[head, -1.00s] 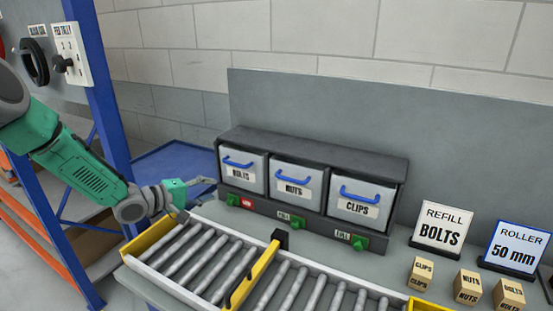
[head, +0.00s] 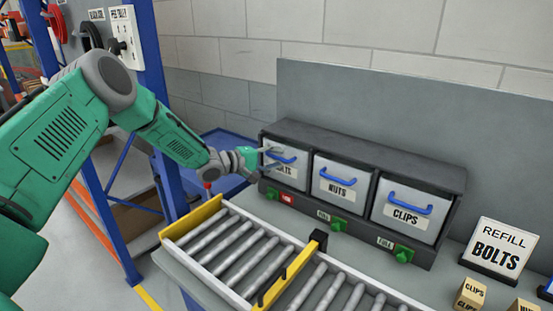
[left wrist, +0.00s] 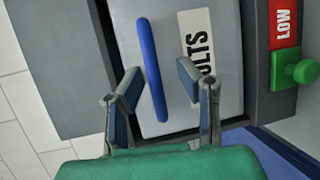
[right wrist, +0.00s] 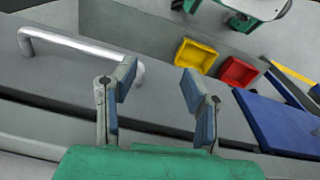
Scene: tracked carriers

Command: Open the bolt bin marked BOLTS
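The BOLTS bin (head: 282,178) is the left bin of a dark three-bin rack, and its grey front looks shut. Its blue handle (head: 281,156) runs across the front. In the left wrist view the handle (left wrist: 152,70) lies between and just beyond the fingertips of my left gripper (left wrist: 160,85), which is open. In the head view my left gripper (head: 268,158) is at the bin front and partly covers the label. Whether a finger touches the handle I cannot tell. My right gripper (right wrist: 160,85) is open and empty in the right wrist view.
The NUTS bin (head: 339,185) and CLIPS bin (head: 405,210) stand to the right. A red LOW tag (head: 287,198) is under the BOLTS bin. A roller conveyor (head: 245,255) lies in front. A REFILL BOLTS sign (head: 500,246) stands at right. The right wrist view shows yellow (right wrist: 195,55) and red (right wrist: 238,71) trays.

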